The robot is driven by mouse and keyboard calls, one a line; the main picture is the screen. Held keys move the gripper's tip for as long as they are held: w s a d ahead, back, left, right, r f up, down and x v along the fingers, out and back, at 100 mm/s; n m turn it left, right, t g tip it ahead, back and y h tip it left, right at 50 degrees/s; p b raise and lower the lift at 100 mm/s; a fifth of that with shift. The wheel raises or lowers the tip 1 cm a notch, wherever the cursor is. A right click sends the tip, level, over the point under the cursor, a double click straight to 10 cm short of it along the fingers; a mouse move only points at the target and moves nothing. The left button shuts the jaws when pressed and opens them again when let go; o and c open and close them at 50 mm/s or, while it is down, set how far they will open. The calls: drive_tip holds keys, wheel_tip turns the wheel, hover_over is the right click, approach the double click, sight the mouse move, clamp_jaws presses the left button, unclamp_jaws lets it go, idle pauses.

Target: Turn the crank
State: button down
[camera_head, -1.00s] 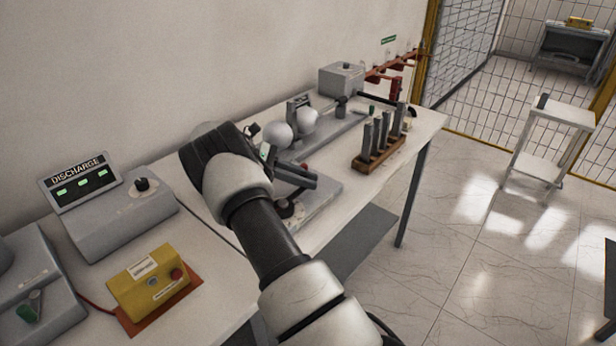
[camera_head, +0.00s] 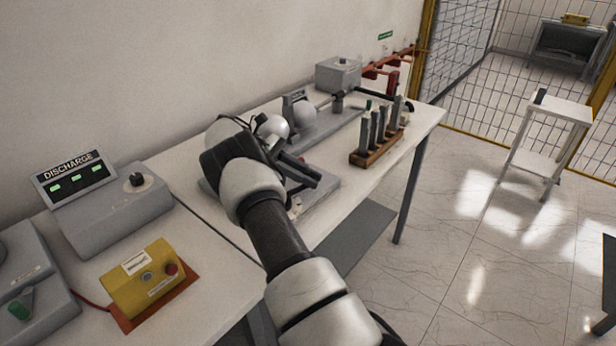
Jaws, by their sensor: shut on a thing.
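My gripper (camera_head: 288,162) is over the grey base plate (camera_head: 318,195) in the middle of the bench, beside two pale spheres (camera_head: 272,128). My wrist and arm cover much of the plate. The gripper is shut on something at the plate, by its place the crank. The crank itself is hidden behind my gripper and wrist, so its angle cannot be told.
A wooden rack (camera_head: 376,150) of grey rods stands right of my gripper. A grey box (camera_head: 338,74) is at the back. A DISCHARGE display (camera_head: 70,180) and a yellow control box (camera_head: 146,278) lie at left. Open floor is right of the bench (camera_head: 412,140).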

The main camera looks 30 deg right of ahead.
drive_tip(key=c, duration=1.6)
unclamp_jaws()
drive_tip(key=shift+a, duration=0.3)
drive_tip(key=shift+c, duration=0.2)
drive_tip(key=shift+d, duration=0.1)
drive_tip(key=shift+r, duration=0.25)
wheel_tip(320, 180, up, 10)
drive_tip(key=shift+f+p, duration=0.2)
drive_tip(key=shift+p, duration=0.2)
